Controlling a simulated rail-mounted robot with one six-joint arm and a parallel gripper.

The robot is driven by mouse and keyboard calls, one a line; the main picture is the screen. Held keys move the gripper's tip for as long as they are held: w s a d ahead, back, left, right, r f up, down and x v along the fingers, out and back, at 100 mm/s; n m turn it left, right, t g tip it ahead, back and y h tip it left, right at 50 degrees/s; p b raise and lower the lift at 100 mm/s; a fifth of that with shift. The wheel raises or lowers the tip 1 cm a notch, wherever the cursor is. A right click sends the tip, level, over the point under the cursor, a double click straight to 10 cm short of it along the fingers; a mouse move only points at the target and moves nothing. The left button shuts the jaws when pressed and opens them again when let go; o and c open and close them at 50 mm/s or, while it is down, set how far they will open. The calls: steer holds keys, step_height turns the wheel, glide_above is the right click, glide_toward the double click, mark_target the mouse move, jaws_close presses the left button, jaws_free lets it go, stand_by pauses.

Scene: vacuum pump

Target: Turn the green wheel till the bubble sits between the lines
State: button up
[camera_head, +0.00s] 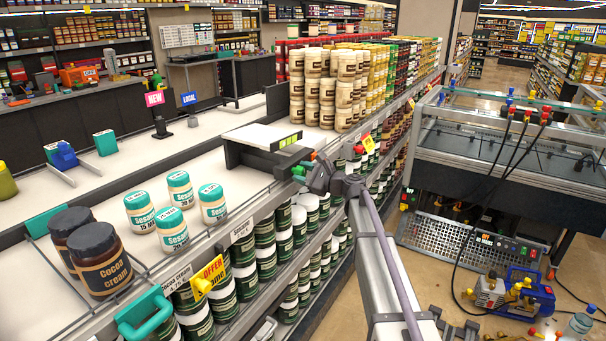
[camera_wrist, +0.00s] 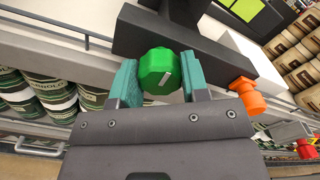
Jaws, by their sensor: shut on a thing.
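The green wheel (camera_wrist: 158,66) is a faceted knob with a pale mark, on the front of a dark scale-like device (camera_head: 262,150). In the wrist view my gripper (camera_wrist: 157,80) has its two teal fingers on either side of the wheel, shut on it. In the head view my gripper (camera_head: 305,179) reaches the device's front edge, and the wheel (camera_head: 298,171) shows small beside it. A bright yellow-green window (camera_head: 286,141) with dark lines sits on the device; it is partly cut off in the wrist view (camera_wrist: 246,8). I cannot make out the bubble.
An orange knob (camera_wrist: 247,95) sticks out right of the wheel. Sesame jars (camera_head: 173,229) and cocoa cream jars (camera_head: 99,259) stand on the counter to the left. Cream-lidded jars (camera_head: 314,102) are stacked behind the device. A shelf rail with filled shelves runs below.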

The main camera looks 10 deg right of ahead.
steer(key=shift+n, duration=0.4)
steer(key=n, duration=0.3)
steer(key=shift+n, duration=0.4)
steer(key=n, duration=0.4)
steer(key=shift+n, duration=0.3)
steer(key=n, duration=0.8)
steer(key=shift+f+n, duration=0.1)
steer(key=shift+n, duration=0.2)
steer(key=o, duration=0.9)
steer(key=shift+s+d, duration=0.1)
